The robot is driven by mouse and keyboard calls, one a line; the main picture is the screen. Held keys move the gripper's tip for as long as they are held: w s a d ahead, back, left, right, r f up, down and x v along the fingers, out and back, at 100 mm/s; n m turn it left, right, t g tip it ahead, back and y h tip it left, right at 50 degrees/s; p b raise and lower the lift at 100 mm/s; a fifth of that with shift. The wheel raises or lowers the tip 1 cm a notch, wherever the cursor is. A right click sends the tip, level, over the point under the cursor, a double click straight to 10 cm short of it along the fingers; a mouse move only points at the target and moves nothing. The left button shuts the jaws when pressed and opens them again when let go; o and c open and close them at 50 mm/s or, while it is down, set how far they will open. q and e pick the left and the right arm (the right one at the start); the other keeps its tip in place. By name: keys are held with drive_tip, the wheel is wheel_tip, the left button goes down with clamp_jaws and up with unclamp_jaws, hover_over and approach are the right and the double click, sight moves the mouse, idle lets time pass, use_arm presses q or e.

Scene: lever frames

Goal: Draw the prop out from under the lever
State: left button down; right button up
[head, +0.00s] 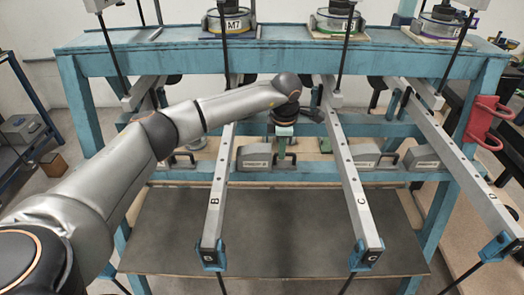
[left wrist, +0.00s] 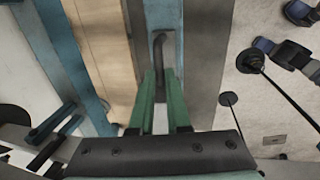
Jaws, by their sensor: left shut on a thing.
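My left gripper (head: 282,156) reaches down between levers B and C, its green fingers at a dark handle. In the left wrist view the fingers (left wrist: 161,78) are closed around this grey handle (left wrist: 161,45). The handle belongs to a grey prop block (head: 254,157) on the shelf between the levers. Lever B (head: 219,185) is just left of the block and lever C (head: 352,185) is to the right. I cannot tell whether part of the block lies under lever B. My right gripper is not in view.
Similar grey blocks (head: 364,156) (head: 421,157) sit farther right on the blue frame (head: 310,172). Lever D (head: 460,165) slopes toward the right edge. Red handles (head: 484,122) stick out at the right. A dark board (head: 285,225) lies below the front ends of levers B and C.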

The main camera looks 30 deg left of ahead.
use_arm(q)
drive_tip(key=shift+w+d, duration=0.2)
drive_tip(key=shift+d, duration=0.2)
drive_tip(key=shift+r, duration=0.15)
drive_tip(key=c, duration=0.9)
unclamp_jaws()
drive_tip(key=shift+a, duration=0.1)
drive_tip(key=r, duration=0.4)
drive_tip(key=s+d+r, duration=0.1)
drive_tip(key=r, duration=0.3)
drive_tip(key=s+r, duration=0.1)
drive_tip(key=r, duration=0.3)
drive_tip(key=shift+d+b, duration=0.2)
drive_tip(key=shift+b, duration=0.2)
drive_tip(key=shift+s, duration=0.1)
